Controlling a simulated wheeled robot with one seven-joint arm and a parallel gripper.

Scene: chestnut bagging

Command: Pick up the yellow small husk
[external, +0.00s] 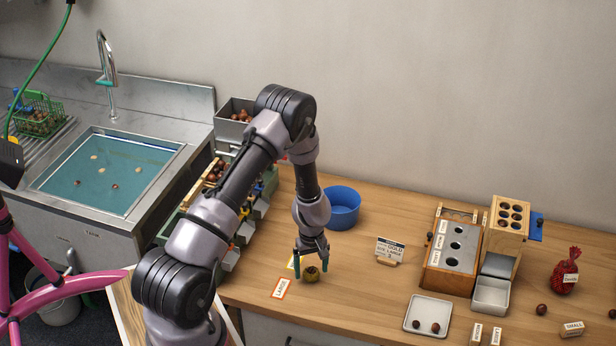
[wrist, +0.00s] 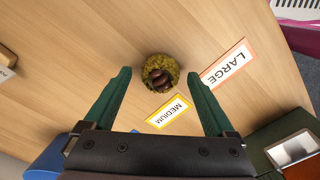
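The yellow small husk (wrist: 160,73) sits on the wooden table, a round spiky yellow-green shell with several brown chestnuts showing in its opening. In the external view the husk (external: 312,273) lies just under my gripper (external: 311,268). In the wrist view my gripper (wrist: 159,78) is open, its two green fingers spread wide on either side of the husk. The husk is between the fingertips in the picture, with gaps on both sides and no contact visible. How far the fingertips are above the table I cannot tell.
An orange-edged LARGE card (wrist: 228,64) and a yellow-edged MEDIUM card (wrist: 168,112) lie close to the husk. A blue bowl (external: 343,208) stands behind my gripper. A small sign (external: 389,250) stands to the right, with a white tray (external: 428,314) farther right.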

